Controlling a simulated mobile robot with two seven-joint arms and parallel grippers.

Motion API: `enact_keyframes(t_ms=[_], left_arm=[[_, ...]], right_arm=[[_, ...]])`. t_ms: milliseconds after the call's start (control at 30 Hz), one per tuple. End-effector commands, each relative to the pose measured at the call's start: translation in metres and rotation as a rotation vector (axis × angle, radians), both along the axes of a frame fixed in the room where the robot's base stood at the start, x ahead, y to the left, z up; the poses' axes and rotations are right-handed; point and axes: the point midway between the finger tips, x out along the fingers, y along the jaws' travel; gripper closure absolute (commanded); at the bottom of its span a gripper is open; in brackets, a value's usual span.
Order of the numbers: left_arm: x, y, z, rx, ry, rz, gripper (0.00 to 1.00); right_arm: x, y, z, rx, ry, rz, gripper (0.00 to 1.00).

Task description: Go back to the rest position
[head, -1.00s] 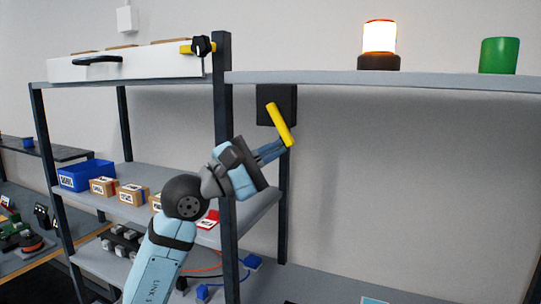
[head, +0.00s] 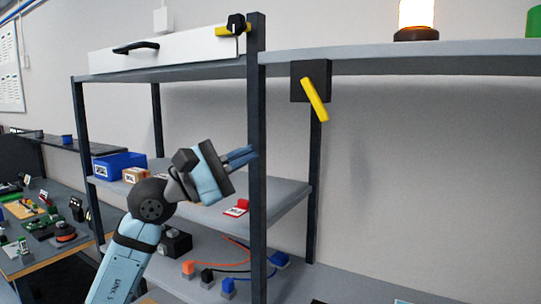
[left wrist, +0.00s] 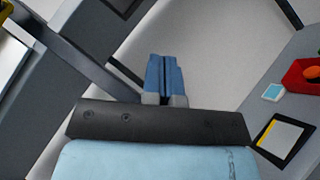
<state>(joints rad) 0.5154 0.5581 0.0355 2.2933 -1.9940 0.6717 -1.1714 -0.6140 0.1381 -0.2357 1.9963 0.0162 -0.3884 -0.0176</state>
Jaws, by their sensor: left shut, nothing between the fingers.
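My left gripper (head: 243,156) is in front of the shelf rack, level with its middle shelf, with its fingers close to the dark front post (head: 257,170). The fingers are together and empty; the left wrist view also shows the closed blue fingers (left wrist: 162,78). A yellow lever (head: 315,99) hangs tilted on a black box (head: 299,82) under the top shelf, apart from the gripper. My right gripper is not seen.
A blue bin (head: 117,165) and a small carton (head: 137,175) stand on the middle shelf, with a red item (head: 237,208) further right. Coloured plugs and cables (head: 208,275) lie below. A lit beacon (head: 416,20) stands on top. A workbench (head: 62,249) is at left.

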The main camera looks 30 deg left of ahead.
Motion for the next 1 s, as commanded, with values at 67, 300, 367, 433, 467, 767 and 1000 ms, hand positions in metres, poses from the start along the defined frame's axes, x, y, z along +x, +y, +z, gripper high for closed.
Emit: enact_keyframes(t_ms=[67,300,367,433,467,767,1000], left_arm=[[-0.005,0.005,-0.005,0.001,0.001,0.002,1.0],[-0.01,0.009,-0.005,-0.002,0.001,-0.002,1.0],[-0.009,0.007,-0.007,-0.019,0.017,-0.017,1.0],[-0.006,0.003,-0.016,-0.082,0.073,-0.071,1.0],[-0.004,0.001,-0.022,-0.128,0.111,-0.109,1.0],[0.012,-0.015,-0.151,-1.188,0.853,-0.641,1.0],[-0.012,-0.016,-0.322,-2.367,1.312,-0.753,1.0]], right_arm=[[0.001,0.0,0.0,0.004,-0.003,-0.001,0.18],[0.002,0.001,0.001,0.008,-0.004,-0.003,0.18],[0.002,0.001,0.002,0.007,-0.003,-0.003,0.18],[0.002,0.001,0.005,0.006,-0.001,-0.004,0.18],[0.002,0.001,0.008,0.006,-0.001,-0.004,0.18],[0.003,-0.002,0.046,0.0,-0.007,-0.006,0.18],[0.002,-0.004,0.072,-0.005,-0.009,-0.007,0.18]])
